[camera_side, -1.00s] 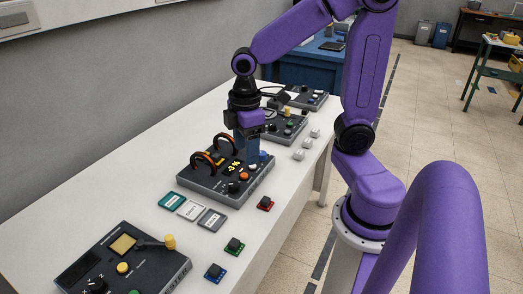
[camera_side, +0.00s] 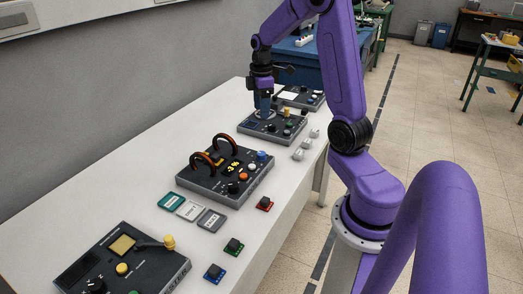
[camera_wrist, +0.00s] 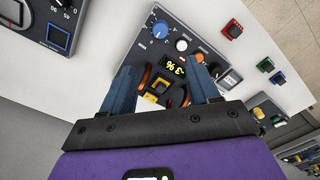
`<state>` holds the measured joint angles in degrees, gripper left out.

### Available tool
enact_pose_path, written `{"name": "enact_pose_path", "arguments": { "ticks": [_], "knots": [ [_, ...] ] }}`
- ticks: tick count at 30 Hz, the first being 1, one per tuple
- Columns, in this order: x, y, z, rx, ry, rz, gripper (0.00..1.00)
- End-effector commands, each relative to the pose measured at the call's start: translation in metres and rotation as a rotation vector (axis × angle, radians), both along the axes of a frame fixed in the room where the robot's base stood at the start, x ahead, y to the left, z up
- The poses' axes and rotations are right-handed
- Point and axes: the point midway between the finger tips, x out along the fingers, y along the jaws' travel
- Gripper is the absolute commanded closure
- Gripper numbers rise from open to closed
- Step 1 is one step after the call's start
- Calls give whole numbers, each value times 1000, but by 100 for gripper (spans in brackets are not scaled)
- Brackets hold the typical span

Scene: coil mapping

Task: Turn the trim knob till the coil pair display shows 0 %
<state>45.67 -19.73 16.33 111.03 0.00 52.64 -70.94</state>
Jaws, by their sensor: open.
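The coil pair unit (camera_side: 200,185) is a dark box with two copper-coloured coils (camera_side: 228,146) on top. Its display (camera_side: 233,167) shows a yellow 3 %; I cannot tell whether a minus sign stands before it. The display also shows upside down in the wrist view (camera_wrist: 173,68). A blue knob (camera_side: 262,155), a white knob (camera_side: 250,167), an orange knob (camera_side: 243,177) and a black knob (camera_side: 232,188) sit along its right side; which is the trim knob I cannot read. My gripper (camera_side: 266,115) is open and empty, over the farther unit, away from these knobs.
A second dark unit (camera_side: 285,135) lies under my gripper, with another behind it. Three cards (camera_side: 188,209) and small coloured blocks (camera_side: 265,204) lie in front of the coil unit. A near unit (camera_side: 120,265) has a yellow-ended lever (camera_side: 168,242). White table is bare along the wall.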

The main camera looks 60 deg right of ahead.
Motion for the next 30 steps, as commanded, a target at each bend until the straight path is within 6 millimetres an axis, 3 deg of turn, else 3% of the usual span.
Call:
{"name": "enact_pose_path", "arguments": {
  "ticks": [5,21,30],
  "knots": [
    [-1,1,-21,2,5,1,40],
    [-1,1,-120,3,6,-1,40],
    [0,1,-160,2,2,-1,40]
  ]
}}
